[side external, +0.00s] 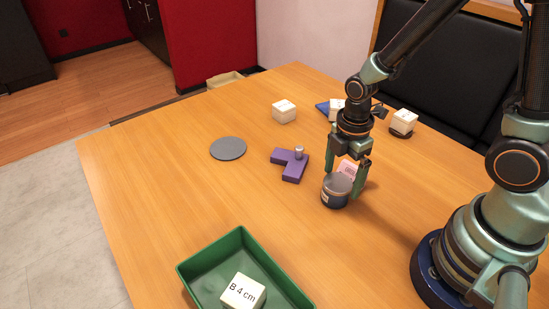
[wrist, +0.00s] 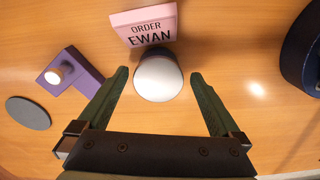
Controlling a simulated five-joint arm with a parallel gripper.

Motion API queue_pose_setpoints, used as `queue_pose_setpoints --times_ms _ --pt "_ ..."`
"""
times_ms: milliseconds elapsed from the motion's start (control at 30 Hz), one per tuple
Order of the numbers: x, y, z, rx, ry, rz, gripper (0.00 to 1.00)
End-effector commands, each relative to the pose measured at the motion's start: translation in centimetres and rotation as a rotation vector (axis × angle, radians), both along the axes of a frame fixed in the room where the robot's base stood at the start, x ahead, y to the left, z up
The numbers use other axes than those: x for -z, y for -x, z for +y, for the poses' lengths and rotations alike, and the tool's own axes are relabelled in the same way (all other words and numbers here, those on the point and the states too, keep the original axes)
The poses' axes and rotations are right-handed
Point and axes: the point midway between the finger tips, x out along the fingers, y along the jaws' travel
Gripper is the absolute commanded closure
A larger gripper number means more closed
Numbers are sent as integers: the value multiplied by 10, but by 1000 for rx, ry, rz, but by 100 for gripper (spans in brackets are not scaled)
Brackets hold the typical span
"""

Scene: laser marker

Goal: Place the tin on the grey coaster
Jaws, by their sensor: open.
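The tin (side external: 336,191) is a dark, short round can with a pale grey lid. It stands upright on the wooden table, and its lid also shows in the wrist view (wrist: 159,78). My gripper (side external: 344,186) is open and low over the table, with its fingers on either side of the tin. In the wrist view my gripper's fingertips (wrist: 158,75) have the tin between them, with gaps on both sides. The grey coaster (side external: 228,148) is a flat disc lying bare on the table to the left. It also shows at the left of the wrist view (wrist: 28,113).
A purple block with a metal knob (side external: 289,164) lies between tin and coaster. A pink "ORDER EWAN" sign (wrist: 146,24) stands just behind the tin. A green tray (side external: 205,270) holds a "B 4 cm" cube (side external: 243,292). White cubes (side external: 284,111) stand farther back.

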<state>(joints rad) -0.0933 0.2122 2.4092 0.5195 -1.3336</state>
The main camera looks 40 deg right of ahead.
Motion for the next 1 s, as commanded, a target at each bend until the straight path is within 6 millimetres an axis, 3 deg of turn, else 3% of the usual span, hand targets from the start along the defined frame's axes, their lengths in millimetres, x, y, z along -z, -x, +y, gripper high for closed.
queue_pose_setpoints --times_ms 333,700,767,933,967,1000 --pt "39 -1 4 0 0 4 0" --pt "44 -2 4 1 0 1 0" --pt "44 -2 4 1 0 1 19" --pt "44 -2 4 1 0 1 84" --pt "44 -2 4 1 0 0 94" --pt "44 -2 4 1 0 0 94"
